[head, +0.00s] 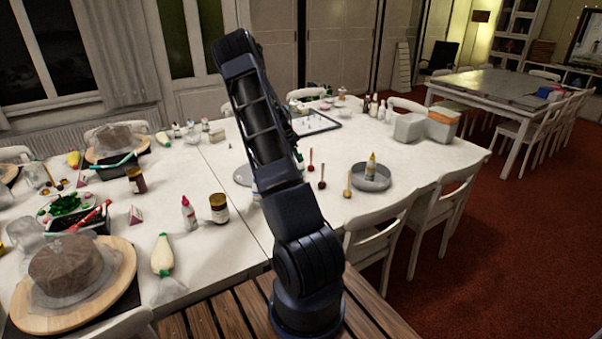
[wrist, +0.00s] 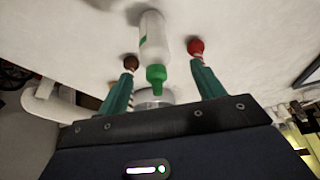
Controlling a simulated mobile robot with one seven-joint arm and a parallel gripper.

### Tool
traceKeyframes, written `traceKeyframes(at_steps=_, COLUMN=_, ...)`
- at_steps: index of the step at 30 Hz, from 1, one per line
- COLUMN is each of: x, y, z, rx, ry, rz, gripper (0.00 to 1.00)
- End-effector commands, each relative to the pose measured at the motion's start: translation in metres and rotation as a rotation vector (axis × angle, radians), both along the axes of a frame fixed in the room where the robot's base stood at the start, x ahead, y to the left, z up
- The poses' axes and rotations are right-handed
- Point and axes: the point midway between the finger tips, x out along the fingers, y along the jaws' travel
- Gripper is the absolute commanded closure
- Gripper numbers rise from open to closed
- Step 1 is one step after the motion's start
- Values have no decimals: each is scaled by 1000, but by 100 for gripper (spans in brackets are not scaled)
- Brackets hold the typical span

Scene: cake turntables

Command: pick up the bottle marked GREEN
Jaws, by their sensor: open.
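A white bottle with a green nozzle (wrist: 152,48) is in the wrist view, its green tip pointing toward my palm. A green patch shows on its side, but I cannot read any lettering. My gripper (wrist: 163,64) is open, with one teal finger on each side of the bottle's nozzle end. Gaps show between the fingers and the bottle, and I see no contact. In the head view my arm hides the gripper and most of this bottle.
A red-topped stick and a brown-topped stick (wrist: 130,63) appear close to the fingertips. A pink-tipped bottle (head: 188,213) and a dark jar (head: 218,208) stand left of my arm.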

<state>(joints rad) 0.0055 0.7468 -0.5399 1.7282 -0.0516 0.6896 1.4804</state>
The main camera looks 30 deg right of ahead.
Motion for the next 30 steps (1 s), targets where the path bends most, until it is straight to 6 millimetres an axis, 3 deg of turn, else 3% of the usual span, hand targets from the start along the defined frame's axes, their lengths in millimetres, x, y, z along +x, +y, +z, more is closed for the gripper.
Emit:
traceKeyframes(at_steps=8, x=-5, y=-6, z=-17, rx=1, ry=2, rz=-1, gripper=32)
traceKeyframes(at_steps=16, x=-14, y=-18, z=-50, rx=1, ry=2, rz=-1, gripper=32)
traceKeyframes(at_steps=24, x=-13, y=-20, z=-54, rx=0, ry=0, rz=1, gripper=32)
traceKeyframes(at_steps=26, x=-13, y=-20, z=-54, rx=0, ry=0, rz=1, gripper=40)
traceKeyframes(at_steps=30, x=-13, y=-20, z=-54, rx=0, ry=0, rz=1, gripper=68)
